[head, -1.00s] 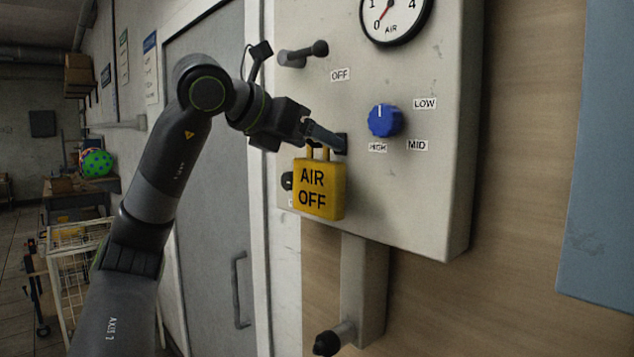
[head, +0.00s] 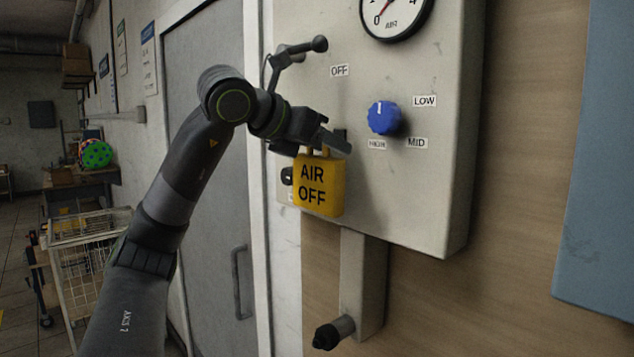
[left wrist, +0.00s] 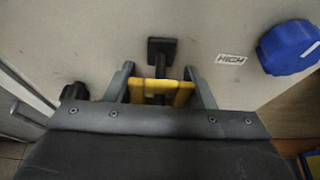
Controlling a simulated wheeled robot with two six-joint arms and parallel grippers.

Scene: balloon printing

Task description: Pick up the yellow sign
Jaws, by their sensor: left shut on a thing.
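The yellow sign (head: 320,187), marked AIR OFF, hangs upright on the front of the pale control panel (head: 430,190), below a small dark hook (head: 341,135). My left gripper (head: 338,147) reaches in from the left at the sign's top. In the left wrist view the two fingers (left wrist: 161,88) stand on either side of the sign's yellow top (left wrist: 160,92), shut on it. The dark hook (left wrist: 161,50) shows just beyond the yellow top; whether the sign still rests on it is hard to tell. My right gripper is not in view.
A blue knob (head: 384,118) sits right of the sign, with LOW, MID and HIGH labels. A dark lever (head: 305,48) and a gauge (head: 396,14) are above. A grey door (head: 205,150) is at left, and a handle (head: 334,333) sticks out below the panel.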

